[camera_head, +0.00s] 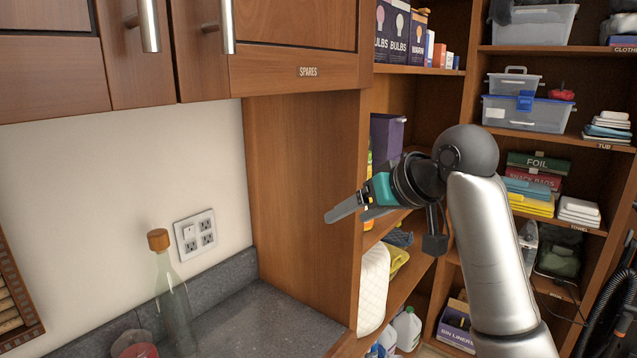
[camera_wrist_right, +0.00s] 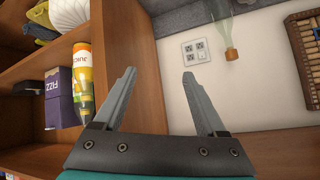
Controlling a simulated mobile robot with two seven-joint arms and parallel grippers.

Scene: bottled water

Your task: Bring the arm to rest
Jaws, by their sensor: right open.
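My right arm comes in from the lower right in the head view. My right gripper (camera_head: 350,211) is raised in front of the side panel of the wooden cabinet, above the grey counter, pointing left. In the right wrist view my right gripper (camera_wrist_right: 158,95) has its two fingers spread apart with nothing between them. A glass bottle with a cork-coloured cap (camera_head: 173,300) stands on the counter to the left, apart from the gripper. The bottle (camera_wrist_right: 222,20) also shows in the right wrist view, beyond the fingers. My left gripper is not in view.
Wall cabinets (camera_head: 295,70) hang over the grey counter (camera_head: 265,325). Shelves at the right hold a clear tub (camera_head: 525,113), boxes and folded cloths. The counter's right part is clear.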

